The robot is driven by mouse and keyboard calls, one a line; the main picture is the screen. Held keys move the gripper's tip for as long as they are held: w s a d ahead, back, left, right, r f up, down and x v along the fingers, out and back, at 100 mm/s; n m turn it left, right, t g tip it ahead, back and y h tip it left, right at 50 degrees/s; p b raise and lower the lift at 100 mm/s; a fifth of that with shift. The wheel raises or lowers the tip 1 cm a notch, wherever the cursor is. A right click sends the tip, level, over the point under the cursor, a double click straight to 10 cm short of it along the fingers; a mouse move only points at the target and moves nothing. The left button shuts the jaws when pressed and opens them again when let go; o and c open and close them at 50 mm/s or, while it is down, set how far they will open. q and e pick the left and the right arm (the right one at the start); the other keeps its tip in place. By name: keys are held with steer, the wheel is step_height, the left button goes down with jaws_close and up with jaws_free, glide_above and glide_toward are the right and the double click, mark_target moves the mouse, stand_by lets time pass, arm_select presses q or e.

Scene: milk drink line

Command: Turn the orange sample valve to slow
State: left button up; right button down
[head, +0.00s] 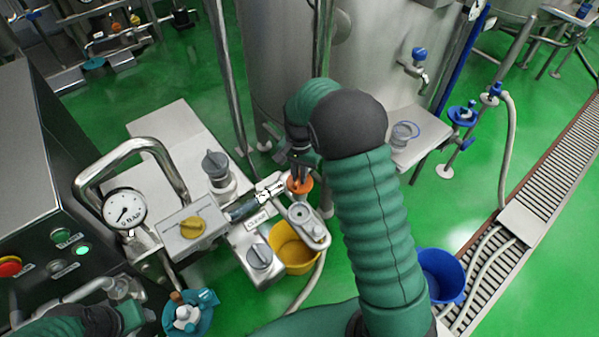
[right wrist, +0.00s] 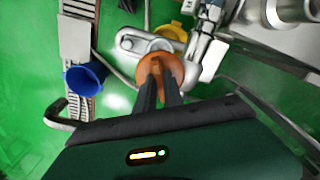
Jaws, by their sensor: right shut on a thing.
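The orange sample valve knob (head: 300,185) sits on the pipe fitting beside the CLEAR label, above the yellow bucket. My right gripper (head: 299,168) reaches down onto it and is shut on it. In the right wrist view, the orange knob (right wrist: 160,72) shows between and beyond the two dark fingers of the right gripper (right wrist: 160,88). The knob's setting marks are too small or hidden to read. At the lower left of the head view, part of my left arm shows; its gripper (head: 125,312) is near the edge and its fingers are not clear.
A yellow bucket (head: 292,250) stands below the valve, and a blue bucket (head: 440,274) stands to the right. A steel tank (head: 275,60) rises behind. Green floor lies open at right.

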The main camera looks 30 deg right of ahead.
mark_target(299, 176)
steer(key=shift+w, duration=0.1)
steer(key=c, duration=1.5)
jaws_free()
steer(key=shift+o, duration=0.2)
step_height(299, 176, up, 17)
steer(key=p, duration=0.2)
steer(key=shift+f, duration=0.15)
steer(key=s+a+f+n+t+p, duration=0.1)
steer(key=s+a+f+n, duration=0.3)
steer(key=s, duration=0.3)
steer(key=s+a+f+n+t+p, duration=0.1)
steer(key=s+a+f+n, duration=0.4)
steer(key=s+a+n, duration=0.2)
steer(key=shift+s+a+t, duration=0.3)
steer(key=shift+s, duration=0.5)
